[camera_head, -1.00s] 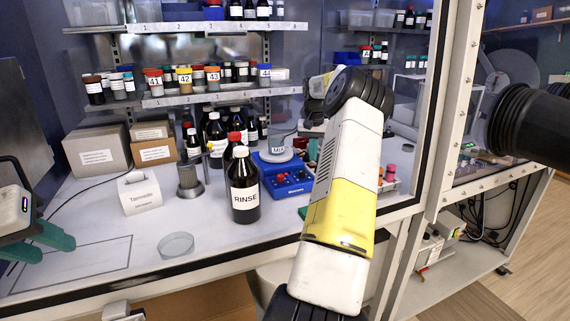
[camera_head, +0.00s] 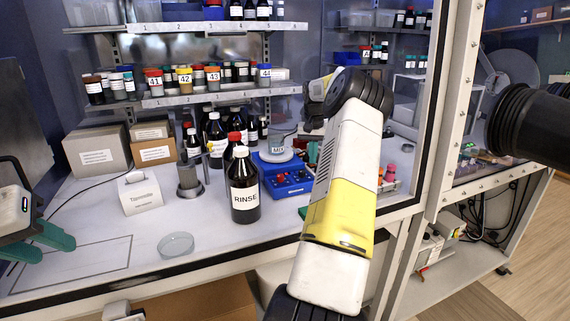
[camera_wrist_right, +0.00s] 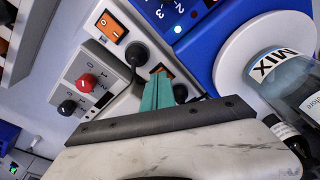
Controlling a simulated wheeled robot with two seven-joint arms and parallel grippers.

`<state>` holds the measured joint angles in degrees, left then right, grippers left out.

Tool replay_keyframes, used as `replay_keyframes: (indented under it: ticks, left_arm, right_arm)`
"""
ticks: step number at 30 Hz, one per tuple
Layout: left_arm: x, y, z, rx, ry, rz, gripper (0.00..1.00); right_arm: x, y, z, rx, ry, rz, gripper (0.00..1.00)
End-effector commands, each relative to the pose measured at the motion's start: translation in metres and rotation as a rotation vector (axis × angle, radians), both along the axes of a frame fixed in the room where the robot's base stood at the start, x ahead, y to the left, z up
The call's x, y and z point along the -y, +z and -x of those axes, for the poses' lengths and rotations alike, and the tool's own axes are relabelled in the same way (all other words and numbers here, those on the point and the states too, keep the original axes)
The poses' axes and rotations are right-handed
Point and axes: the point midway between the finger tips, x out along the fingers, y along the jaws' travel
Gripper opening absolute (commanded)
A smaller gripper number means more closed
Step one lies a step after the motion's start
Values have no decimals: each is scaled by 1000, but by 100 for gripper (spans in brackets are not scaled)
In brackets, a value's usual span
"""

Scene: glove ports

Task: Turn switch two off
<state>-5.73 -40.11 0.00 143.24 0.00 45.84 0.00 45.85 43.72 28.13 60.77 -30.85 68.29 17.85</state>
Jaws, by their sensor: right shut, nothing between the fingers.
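In the right wrist view, an orange rocker switch (camera_wrist_right: 110,27) sits on a pale panel, with a black round knob (camera_wrist_right: 137,53) beside it. A second orange piece (camera_wrist_right: 160,69) shows just past my fingertips, and another black knob (camera_wrist_right: 181,92) is beside them. I cannot read which of these is switch two. My right gripper (camera_wrist_right: 157,92) has its teal fingers shut and empty, close over the panel; contact is unclear. In the head view its fingers are hidden behind my right arm. My left gripper (camera_head: 37,244) is open and empty at the far left.
A grey box with a red knob (camera_wrist_right: 86,82) is left of the fingers. A blue stirrer (camera_head: 287,182) bears the MIX beaker (camera_head: 281,147). The RINSE bottle (camera_head: 244,190) stands in front of it. A glass dish (camera_head: 176,245) lies on the bench, whose front left is mostly clear.

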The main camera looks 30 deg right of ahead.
Motion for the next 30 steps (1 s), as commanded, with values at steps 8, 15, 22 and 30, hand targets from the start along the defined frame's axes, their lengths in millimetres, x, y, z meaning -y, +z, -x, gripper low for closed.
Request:
replay_keyframes:
  ticks: [8, 15, 22, 30]
  left_arm:
    - [0, 0, 0, 0, 0, 0, 36]
    - [0, 0, 0, 0, 0, 0, 36]
    - [0, 0, 0, 0, 0, 0, 36]
    - [0, 0, 0, 0, 0, 0, 36]
  right_arm:
    - [0, -4, 0, -1, 0, -1, 0]
    - [0, -2, 0, 1, 0, 1, 0]
    - [0, 17, -1, 2, 0, 1, 0]
    - [0, 38, 0, 1, 0, 1, 0]
